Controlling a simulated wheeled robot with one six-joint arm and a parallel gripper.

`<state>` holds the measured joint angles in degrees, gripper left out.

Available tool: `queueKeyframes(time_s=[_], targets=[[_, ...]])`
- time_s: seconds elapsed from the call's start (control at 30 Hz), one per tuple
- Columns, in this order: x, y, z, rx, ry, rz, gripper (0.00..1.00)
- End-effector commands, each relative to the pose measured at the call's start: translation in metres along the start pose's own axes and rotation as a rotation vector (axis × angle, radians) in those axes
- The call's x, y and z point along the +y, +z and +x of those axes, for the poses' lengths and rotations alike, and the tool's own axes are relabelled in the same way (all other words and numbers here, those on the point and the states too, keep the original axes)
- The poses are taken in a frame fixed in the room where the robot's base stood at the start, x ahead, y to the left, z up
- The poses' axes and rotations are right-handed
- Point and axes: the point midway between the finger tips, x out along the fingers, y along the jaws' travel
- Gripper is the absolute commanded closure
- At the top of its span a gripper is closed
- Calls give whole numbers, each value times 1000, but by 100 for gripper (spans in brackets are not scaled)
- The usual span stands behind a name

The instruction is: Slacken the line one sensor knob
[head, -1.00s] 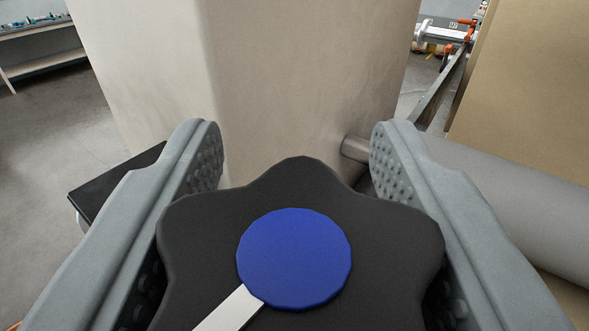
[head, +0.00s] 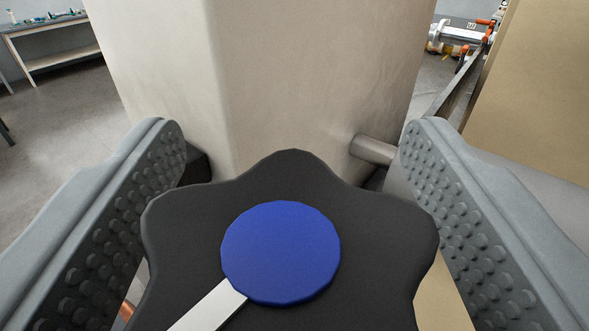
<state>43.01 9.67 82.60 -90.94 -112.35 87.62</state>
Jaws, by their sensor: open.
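The sensor knob (head: 375,235) is a black lobed star knob with a blue round cap (head: 281,252). A white pointer stripe (head: 208,307) runs from the cap toward the lower left. The knob fills the lower middle of the head view. My gripper (head: 290,150) is open, with one grey studded finger on each side of the knob. The knob's lower edge is cut off by the frame.
A large beige machine column (head: 270,80) stands right behind the knob. A short metal stub (head: 372,150) sticks out at its right. A grey roller and a brown kraft sheet (head: 545,90) lie at the right. A workbench (head: 45,40) stands far left over open floor.

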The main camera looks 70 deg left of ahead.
Motion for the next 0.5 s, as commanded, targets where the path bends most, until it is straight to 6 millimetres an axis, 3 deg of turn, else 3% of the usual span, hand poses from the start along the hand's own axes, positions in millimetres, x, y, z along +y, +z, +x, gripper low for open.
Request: queueKeyframes(time_s=[0.23,0.5], targets=[[0,-14,0,-1,0,-2,33],[0,-59,0,-1,0,-3,33]])
